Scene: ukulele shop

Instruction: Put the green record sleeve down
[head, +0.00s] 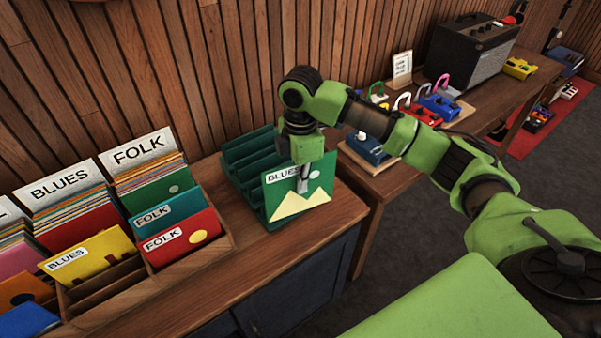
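The far finger is hidden behind the sleeve. Whether the sleeve's lower edge rests in a slot or hangs just in front, I cannot tell. My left gripper is out of view.
A wooden record crate (187,262) with BLUES and FOLK dividers and several sleeves stands to the left. Bare cabinet top (235,283) lies between crate and rack.

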